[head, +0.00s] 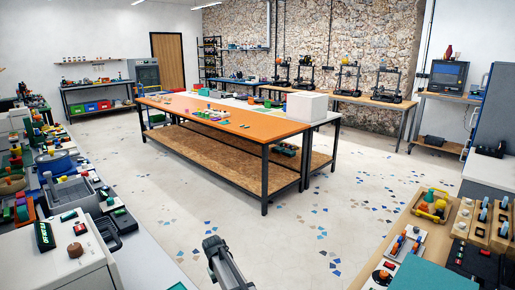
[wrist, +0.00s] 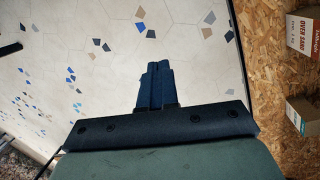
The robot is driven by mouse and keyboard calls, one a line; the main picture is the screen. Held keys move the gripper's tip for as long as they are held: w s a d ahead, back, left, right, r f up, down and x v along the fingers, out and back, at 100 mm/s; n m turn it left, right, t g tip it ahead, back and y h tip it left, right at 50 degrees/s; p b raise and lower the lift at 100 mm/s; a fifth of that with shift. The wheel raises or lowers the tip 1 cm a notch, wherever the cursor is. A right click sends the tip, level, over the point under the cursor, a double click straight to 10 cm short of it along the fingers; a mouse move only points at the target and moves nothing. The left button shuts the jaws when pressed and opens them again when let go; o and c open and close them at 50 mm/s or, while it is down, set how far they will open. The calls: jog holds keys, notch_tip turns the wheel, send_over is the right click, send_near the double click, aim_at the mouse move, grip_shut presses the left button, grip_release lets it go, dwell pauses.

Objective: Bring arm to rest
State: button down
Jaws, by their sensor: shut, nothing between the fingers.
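My gripper (wrist: 157,68) shows in the wrist view with its two dark fingers pressed together and nothing between them. It hangs over bare pale floor, touching nothing that I can see. In the head view a dark, narrow part of my arm (head: 225,265) rises from the bottom edge, in the open floor between the left bench and the right bench. The fingertips cannot be made out clearly there.
An orange-topped table (head: 225,115) with a chipboard lower shelf (head: 215,158) stands ahead. The left bench (head: 150,262) and right bench (head: 365,278) are cluttered. The wrist view shows chipboard (wrist: 262,75) with cardboard boxes (wrist: 303,60) at right. Speckled floor (head: 300,225) between is clear.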

jog(key=s+d+f+m+g, duration=0.2)
jog(key=s+d+f+g, duration=0.1)
jog(key=s+d+f, duration=1.65)
jog(key=s+d+f+m+g, duration=0.1)
jog(key=s+d, duration=0.2)
jog(key=s, duration=0.7)
jog(key=s+d+f+m+g+y, duration=0.1)
jog(key=s+d, duration=0.2)
jog(key=s, duration=0.8)
jog(key=s+d+f+m+g+y, duration=0.1)
jog(key=s+d, duration=0.3)
jog(key=s, duration=0.6)
jog(key=shift+s+f+m+g, duration=0.25)
jog(key=shift+f+m+g, duration=0.05)
jog(key=shift+f, duration=0.25)
